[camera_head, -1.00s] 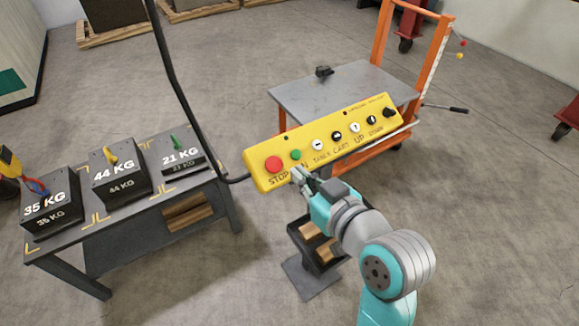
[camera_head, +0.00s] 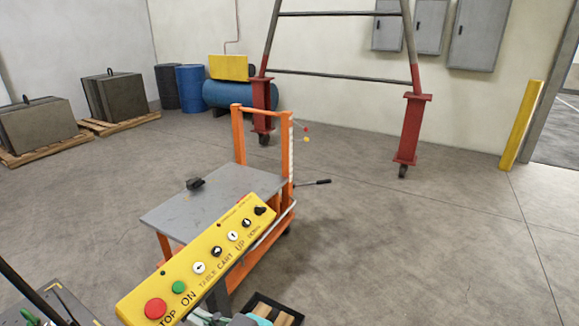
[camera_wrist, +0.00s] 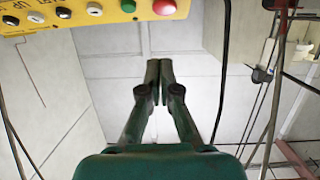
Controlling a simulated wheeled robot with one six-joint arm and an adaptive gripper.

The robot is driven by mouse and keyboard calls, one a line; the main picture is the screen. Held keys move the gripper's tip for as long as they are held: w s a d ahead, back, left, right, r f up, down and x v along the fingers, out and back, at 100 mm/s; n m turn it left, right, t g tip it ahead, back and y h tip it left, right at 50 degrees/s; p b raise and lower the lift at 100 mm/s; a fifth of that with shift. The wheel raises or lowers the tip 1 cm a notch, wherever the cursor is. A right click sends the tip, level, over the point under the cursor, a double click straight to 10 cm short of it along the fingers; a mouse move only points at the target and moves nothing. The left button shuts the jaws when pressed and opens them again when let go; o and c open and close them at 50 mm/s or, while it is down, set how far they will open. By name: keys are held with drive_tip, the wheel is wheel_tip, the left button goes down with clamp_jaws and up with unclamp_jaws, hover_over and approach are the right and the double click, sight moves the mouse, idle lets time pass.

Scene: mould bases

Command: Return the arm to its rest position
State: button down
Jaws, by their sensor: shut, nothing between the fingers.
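My gripper (camera_wrist: 159,78) is shut and empty in the wrist view, its two dark fingers together and pointing up the picture. In the head view only a little of my gripper and arm shows at the bottom edge, just below the yellow control panel. The yellow control panel (camera_head: 208,258) has a red STOP button, a green ON button and several smaller buttons and a knob. The panel (camera_wrist: 83,27) also crosses the top left of the wrist view, beyond the fingertips. No contact with it shows there.
An orange cart (camera_head: 202,204) with a grey top stands behind the panel. A red gantry frame (camera_head: 411,135) stands at the back. Dark blocks (camera_head: 38,125) on pallets, barrels (camera_head: 191,88) and a blue tank (camera_head: 238,95) line the back left. The right floor is clear. A cable (camera_wrist: 224,75) hangs beside my gripper.

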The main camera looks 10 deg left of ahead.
drive_tip(key=s+d+f+m+t+h, duration=0.3)
drive_tip(key=d+f+m+h, duration=0.15)
drive_tip(key=d+f, duration=0.6)
drive_tip(key=s+d+f+m+t+h, duration=0.25)
drive_tip(key=d+f+m+t, duration=0.2)
drive_tip(key=d+f, duration=0.6)
drive_tip(key=s+d+f+m+h, duration=0.1)
drive_tip(key=s+d+m+h, duration=0.25)
drive_tip(key=s+d, duration=0.65)
drive_tip(key=s+d+r+h, duration=0.1)
drive_tip(key=s+d, duration=0.1)
drive_tip(key=s, duration=0.4)
drive_tip(key=s+d+r+h, duration=0.1)
drive_tip(key=s+d+h, duration=0.1)
drive_tip(key=s, duration=0.4)
drive_tip(key=shift+s+d+r+t, duration=0.35)
drive_tip(key=shift+s+r+t, duration=0.05)
drive_tip(key=shift+t, duration=0.05)
drive_tip(key=shift+m, duration=0.25)
